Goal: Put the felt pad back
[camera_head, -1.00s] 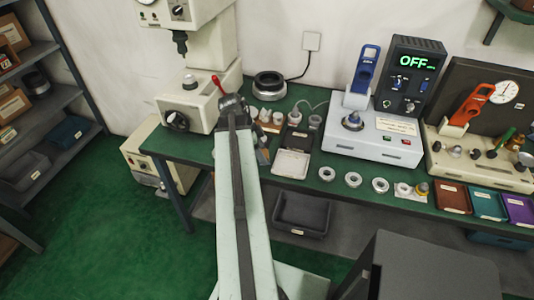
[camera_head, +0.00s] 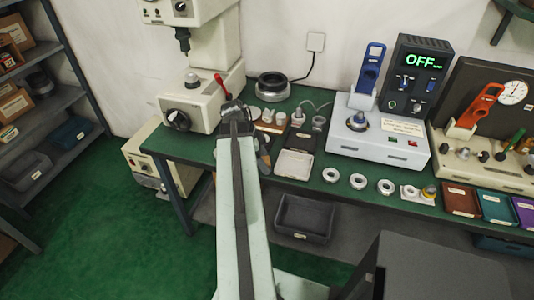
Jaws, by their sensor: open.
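A pale, flat, square piece (camera_head: 294,164) lies in a dark shallow tray at the bench's front edge. It may be the felt pad, but I cannot tell for sure. My gripper (camera_head: 263,152) shows only in part, as dark shapes just left of that tray. My own pale arm hides most of it. It is open, and I see nothing held in it. I cannot tell how high it is above the bench.
Several small cups stand near the tray. Metal rings (camera_head: 357,181) line the front edge, right of the tray. A white device (camera_head: 378,140) stands behind them. A grey bin (camera_head: 303,218) sits below.

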